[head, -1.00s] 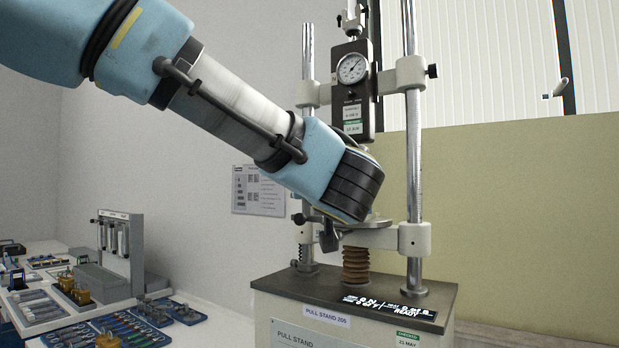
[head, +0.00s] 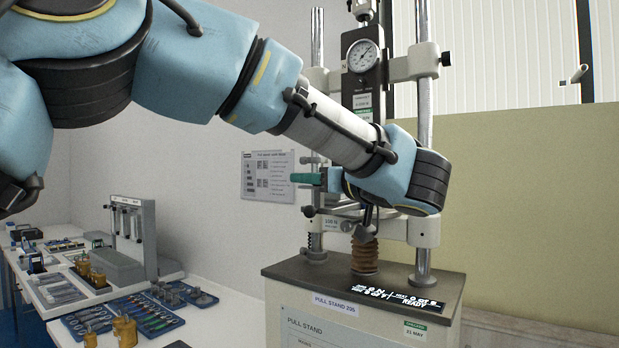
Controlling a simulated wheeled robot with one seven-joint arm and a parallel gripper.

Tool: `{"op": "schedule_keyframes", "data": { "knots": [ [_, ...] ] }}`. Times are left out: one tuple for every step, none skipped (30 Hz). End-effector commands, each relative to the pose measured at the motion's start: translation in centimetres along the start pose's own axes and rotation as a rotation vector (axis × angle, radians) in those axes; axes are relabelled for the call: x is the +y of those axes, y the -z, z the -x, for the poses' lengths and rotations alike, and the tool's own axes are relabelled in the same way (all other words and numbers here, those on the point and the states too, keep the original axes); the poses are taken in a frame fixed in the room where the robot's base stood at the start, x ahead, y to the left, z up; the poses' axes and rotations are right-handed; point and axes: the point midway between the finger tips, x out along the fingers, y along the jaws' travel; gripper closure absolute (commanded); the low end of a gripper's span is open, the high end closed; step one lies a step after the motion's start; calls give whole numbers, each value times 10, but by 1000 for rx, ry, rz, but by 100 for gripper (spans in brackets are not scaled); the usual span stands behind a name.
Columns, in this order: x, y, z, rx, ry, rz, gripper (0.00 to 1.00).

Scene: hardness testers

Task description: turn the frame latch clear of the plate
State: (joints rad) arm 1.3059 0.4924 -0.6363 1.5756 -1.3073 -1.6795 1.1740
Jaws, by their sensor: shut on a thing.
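My wrist (head: 415,180) is in front of the pull stand's lower crosspiece in the head view. My gripper (head: 335,180), at the wrist's left, is mostly hidden by it. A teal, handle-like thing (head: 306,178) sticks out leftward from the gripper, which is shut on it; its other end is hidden. I cannot tell whether it touches the stand. The plate (head: 345,210) shows only as a pale edge under the wrist, above a spindle (head: 364,255). I cannot make out the frame latch; it may be behind my wrist.
The pull stand has two upright columns (head: 425,100), a dial gauge (head: 363,56) and a dark base top (head: 300,268) with a lit display (head: 400,295). On the left, a bench holds a grey rack (head: 128,235), brass-coloured pieces (head: 125,328) and a blue tool tray (head: 150,312).

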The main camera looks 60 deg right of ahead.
Motion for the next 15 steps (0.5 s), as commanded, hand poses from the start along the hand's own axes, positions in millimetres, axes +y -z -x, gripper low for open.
{"op": "schedule_keyframes", "data": {
  "knots": [
    [0, 1, -1, 1, 2, 1, 100],
    [0, 1, -1, 1, 2, 1, 100],
    [0, 1, -1, 1, 2, 1, 100],
    [0, 1, -1, 1, 2, 1, 100],
    [0, 1, -1, 1, 2, 1, 100],
    [0, 1, -1, 1, 2, 1, 100],
    [0, 1, -1, 1, 2, 1, 100],
    [-1, 1, -1, 1, 2, 1, 100],
    [-1, 1, -1, 1, 2, 1, 68],
    [0, 1, -1, 1, 2, 1, 65],
    [0, 1, -1, 1, 1, 1, 62],
    [0, 1, -1, 1, 1, 1, 57],
    [0, 1, -1, 1, 1, 1, 54],
    [0, 1, -1, 1, 1, 1, 50],
    [0, 1, -1, 1, 1, 1, 46]
  ]
}}
